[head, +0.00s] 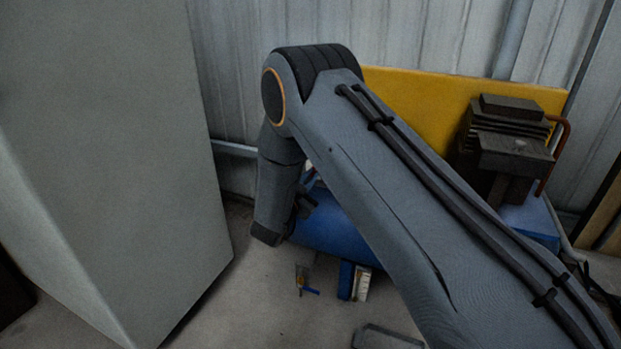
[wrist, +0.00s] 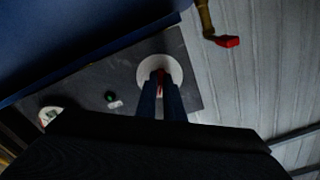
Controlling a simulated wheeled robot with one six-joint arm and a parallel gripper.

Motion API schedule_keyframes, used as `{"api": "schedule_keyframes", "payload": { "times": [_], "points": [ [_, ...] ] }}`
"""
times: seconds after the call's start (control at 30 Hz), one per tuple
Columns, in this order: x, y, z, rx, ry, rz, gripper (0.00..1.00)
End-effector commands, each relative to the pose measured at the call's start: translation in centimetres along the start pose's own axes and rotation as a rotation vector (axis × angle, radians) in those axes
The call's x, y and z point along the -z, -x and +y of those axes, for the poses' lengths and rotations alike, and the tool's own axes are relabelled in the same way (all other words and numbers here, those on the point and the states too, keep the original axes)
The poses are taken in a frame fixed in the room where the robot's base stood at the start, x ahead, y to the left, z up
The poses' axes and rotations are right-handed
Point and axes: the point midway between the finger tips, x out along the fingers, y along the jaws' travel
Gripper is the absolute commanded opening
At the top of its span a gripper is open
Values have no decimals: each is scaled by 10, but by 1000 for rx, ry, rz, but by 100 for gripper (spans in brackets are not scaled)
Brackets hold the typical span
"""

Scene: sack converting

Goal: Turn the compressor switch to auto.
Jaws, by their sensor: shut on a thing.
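The compressor's blue tank (head: 340,228) shows in the head view, partly hidden behind my arm, and fills the upper left of the wrist view (wrist: 70,35). In the wrist view a dark grey panel (wrist: 75,80) lies along the tank. On it is a white round plate (wrist: 175,60) with a red switch knob (wrist: 161,76) at its middle. My gripper (wrist: 160,82) is shut on the red knob, one finger on each side. The fingers hide part of the knob and plate, and I cannot read any position marks. In the head view my fingers are not clearly seen.
A green button (wrist: 109,96) and a white-faced gauge (wrist: 48,116) sit on the panel. A brass pipe with a red handle (wrist: 227,41) is at upper right. In the head view, a large grey cabinet (head: 110,170) stands left and a yellow guard (head: 430,100) behind.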

Motion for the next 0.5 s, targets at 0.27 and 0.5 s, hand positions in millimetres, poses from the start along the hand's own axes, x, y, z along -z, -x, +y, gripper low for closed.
{"api": "schedule_keyframes", "payload": {
  "times": [0.27, 0.5],
  "points": [
    [0, 0, 0, 1, -6, -1, 0],
    [0, 0, 0, 0, -5, -1, 27]
  ]
}}
